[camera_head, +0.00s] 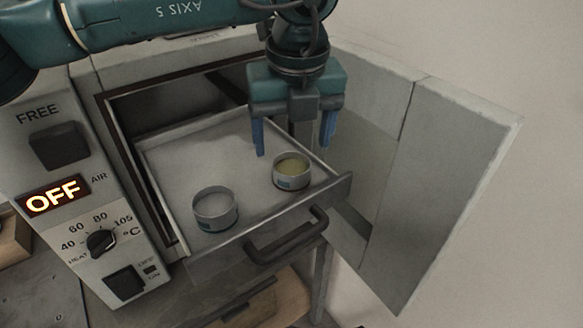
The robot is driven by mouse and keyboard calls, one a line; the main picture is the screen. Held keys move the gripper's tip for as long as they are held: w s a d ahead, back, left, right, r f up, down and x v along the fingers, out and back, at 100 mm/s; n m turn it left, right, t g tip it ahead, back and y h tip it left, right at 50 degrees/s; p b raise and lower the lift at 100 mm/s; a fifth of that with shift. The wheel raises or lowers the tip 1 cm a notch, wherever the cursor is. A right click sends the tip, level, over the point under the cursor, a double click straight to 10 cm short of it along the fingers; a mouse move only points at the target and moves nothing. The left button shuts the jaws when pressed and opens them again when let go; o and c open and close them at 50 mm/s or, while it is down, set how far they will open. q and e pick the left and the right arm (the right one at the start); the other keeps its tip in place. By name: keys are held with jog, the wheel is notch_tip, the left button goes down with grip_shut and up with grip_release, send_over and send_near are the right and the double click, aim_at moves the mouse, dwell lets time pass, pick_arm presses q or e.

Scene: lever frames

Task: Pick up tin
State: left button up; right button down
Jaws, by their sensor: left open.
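Two small round tins stand upright in a pulled-out metal drawer (180,165). One tin (292,172) holds something yellowish and stands near the drawer's right front corner. The other tin (215,210) looks pale or empty inside and stands further left and nearer the front. My left gripper (292,148) points down over the right part of the drawer. Its blue fingers are apart with nothing between them, just above and behind the yellowish tin. My right gripper is not in view.
A control panel (85,190) with a lit OFF sign and a dial stands left of the drawer. The drawer's front has a dark handle (287,240). An open grey door (440,180) stands at the right. The drawer floor is otherwise bare.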

aim_at(291, 169)
pick_arm(q)
jog(key=shift+w+a+f+p, duration=0.15)
jog(key=shift+f+p, duration=0.35)
jog(key=shift+f, duration=1)
jog(key=shift+w+d+f+p, duration=0.15)
jog(key=shift+f+p, duration=0.3)
jog(key=shift+f, duration=1.05)
jog(key=shift+a, duration=0.1)
jog(key=shift+c, duration=0.5)
jog(key=c, duration=1)
jog(key=shift+r, duration=0.15)
notch_tip(291, 169, up, 10)
jog(key=b, duration=0.2)
